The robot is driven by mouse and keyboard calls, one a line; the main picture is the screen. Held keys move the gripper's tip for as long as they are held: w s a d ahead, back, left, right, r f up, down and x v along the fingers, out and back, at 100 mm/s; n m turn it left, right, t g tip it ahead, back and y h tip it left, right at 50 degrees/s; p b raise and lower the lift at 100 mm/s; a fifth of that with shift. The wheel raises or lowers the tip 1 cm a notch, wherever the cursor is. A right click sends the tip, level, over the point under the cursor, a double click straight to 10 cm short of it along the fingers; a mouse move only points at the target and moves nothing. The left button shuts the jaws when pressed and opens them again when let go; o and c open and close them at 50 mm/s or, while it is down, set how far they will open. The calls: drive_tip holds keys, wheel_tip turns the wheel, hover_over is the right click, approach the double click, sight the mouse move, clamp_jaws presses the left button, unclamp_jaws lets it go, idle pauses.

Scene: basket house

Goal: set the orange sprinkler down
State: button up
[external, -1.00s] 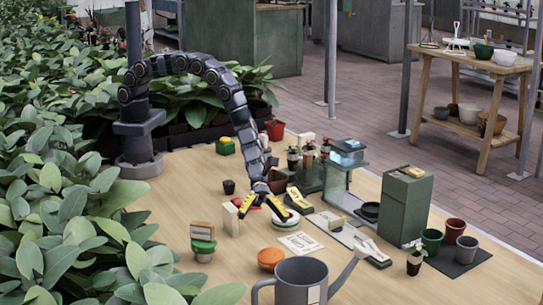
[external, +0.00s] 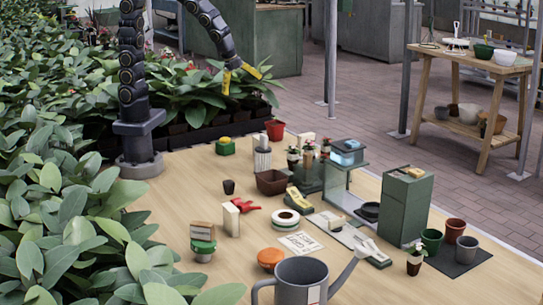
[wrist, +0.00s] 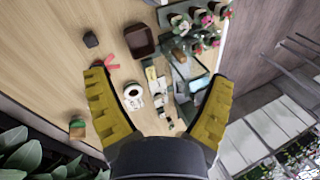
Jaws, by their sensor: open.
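A red-orange piece (external: 246,206), which looks like the sprinkler, lies on the wooden table against an upright white block (external: 231,219). It also shows in the wrist view as a small red-orange shape (wrist: 110,64) near the tip of the left finger, far below it. My gripper (external: 243,78) is high above the back of the table, well away from the piece. In the wrist view its yellow fingers (wrist: 160,76) are spread wide with nothing between them. An orange-topped round item (external: 270,256) stands nearer the front.
A grey watering can (external: 298,283) stands at the front edge. A white ring-shaped roll (external: 286,220), a brown planter (external: 271,182) and a green cabinet (external: 404,205) crowd the middle and right. Leafy plants (external: 60,200) line the left. The table's left part is mostly clear.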

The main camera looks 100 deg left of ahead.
drive_tip(key=s+d+r+n+g+h, duration=0.2)
drive_tip(key=s+n+g, duration=0.3)
drive_tip(key=s+n, duration=0.7)
drive_tip(key=s, duration=1.2)
drive_tip(key=shift+s, duration=0.25)
drive_tip(key=shift+r, duration=0.1)
